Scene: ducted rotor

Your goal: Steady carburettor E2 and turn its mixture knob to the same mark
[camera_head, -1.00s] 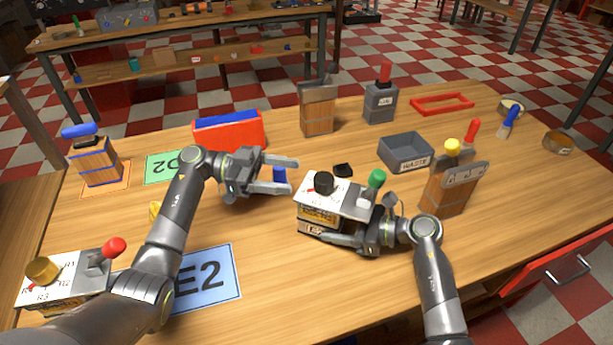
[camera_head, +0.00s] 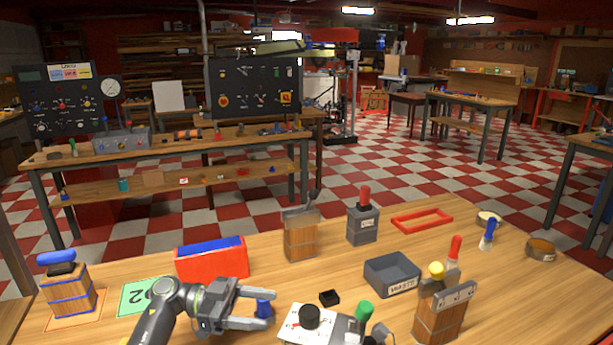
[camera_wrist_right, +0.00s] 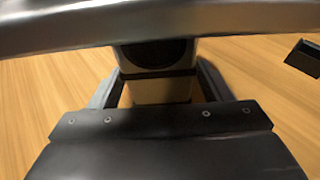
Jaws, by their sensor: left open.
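A carburettor (camera_head: 300,325) with a white top plate, a black knob (camera_head: 310,316) and a green-tipped lever (camera_head: 364,310) is cut off by the bottom edge of the head view. I cannot read a name on it. My right gripper (camera_wrist_right: 160,88) has its fingers against both sides of the carburettor's body (camera_wrist_right: 160,90) in the right wrist view. The right arm is mostly outside the head view. My left gripper (camera_head: 268,307) is open, left of the carburettor and apart from it. A small blue object (camera_head: 263,308) shows between or behind its fingers.
A small black block (camera_head: 329,298) lies behind the carburettor, with a grey waste bin (camera_head: 391,274) to the right. A red box (camera_head: 211,262), wooden canisters (camera_head: 300,240) and a grey red-handled block (camera_head: 363,225) stand farther back. A wooden block with a yellow knob (camera_head: 440,308) stands front right.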

